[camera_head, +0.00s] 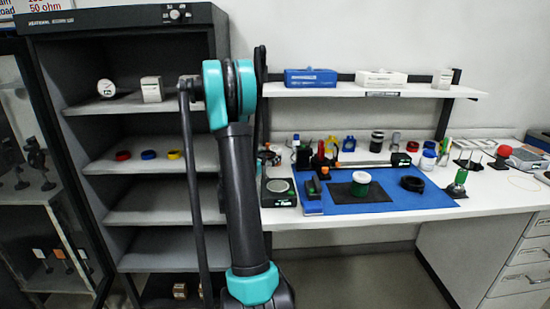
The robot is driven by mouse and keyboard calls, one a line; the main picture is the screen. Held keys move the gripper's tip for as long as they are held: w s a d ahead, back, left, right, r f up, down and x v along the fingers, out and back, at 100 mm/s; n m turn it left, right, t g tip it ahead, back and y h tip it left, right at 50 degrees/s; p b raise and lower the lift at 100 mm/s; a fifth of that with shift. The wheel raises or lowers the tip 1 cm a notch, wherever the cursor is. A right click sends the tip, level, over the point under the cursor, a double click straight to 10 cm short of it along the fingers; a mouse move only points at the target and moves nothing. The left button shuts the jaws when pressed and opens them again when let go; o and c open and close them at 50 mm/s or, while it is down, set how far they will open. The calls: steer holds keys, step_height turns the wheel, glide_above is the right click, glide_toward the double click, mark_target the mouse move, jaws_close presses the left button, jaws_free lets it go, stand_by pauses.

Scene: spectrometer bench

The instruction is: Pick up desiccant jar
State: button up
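A green jar with a white lid (361,183) stands upright on a black pad on the blue bench mat. A smaller jar with a white lid and blue in its lower part (428,160) stands on the white bench behind the mat's right side. No label is readable, so I cannot tell which of the two is the desiccant jar. Both stand free, with nothing holding them. My dark arm with teal joints rises in front of the shelf cabinet, left of the bench. I cannot make out my gripper's fingers in this view.
The blue mat (323,208) also carries a black ring (412,184). A small scale (279,191) stands left of it, and a green-topped tool (459,180) at its right edge. A wall shelf (440,91) overhangs the bench's back.

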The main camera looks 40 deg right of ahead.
mark_target(275, 148)
steer(key=shift+r+x, duration=0.1)
steer(key=shift+x, duration=1.3)
steer(key=shift+r+x, duration=0.15)
steer(key=shift+x, duration=1.25)
steer(key=shift+w+a, duration=0.1)
steer(key=c, duration=1.3)
steer(key=shift+w+r, duration=0.1)
